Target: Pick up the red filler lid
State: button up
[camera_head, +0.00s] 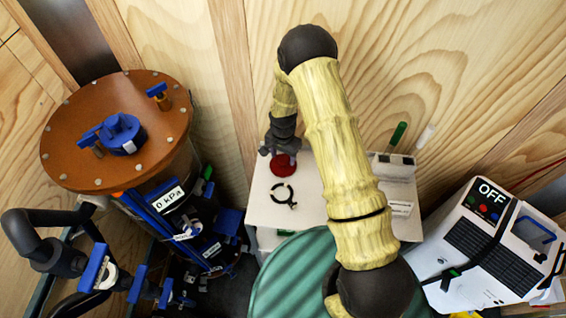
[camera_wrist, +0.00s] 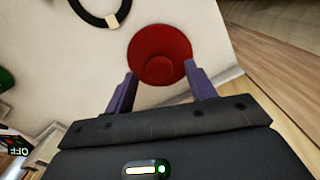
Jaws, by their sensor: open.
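The red filler lid (camera_head: 284,164) is a round red disc on the white table top (camera_head: 262,207), near its back left edge. It also shows in the wrist view (camera_wrist: 160,54), with a raised round knob in its middle. My gripper (camera_head: 283,154) is over the lid, reaching down from behind it. In the wrist view my gripper (camera_wrist: 160,88) is open, with one purple finger on each side of the lid's near part. Whether the fingers touch the lid I cannot tell.
A black open ring (camera_head: 284,195) lies on the table in front of the lid. A brown-topped tank (camera_head: 75,145) with blue valves stands left. A white box (camera_head: 485,245) reading OFF is at right. A green ribbed drum (camera_head: 290,280) is in front. Wooden walls close the back.

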jog(key=shift+f+p, duration=0.3)
jog(key=shift+f, duration=1.1)
jog(key=shift+c, duration=0.2)
jog(key=c, duration=1)
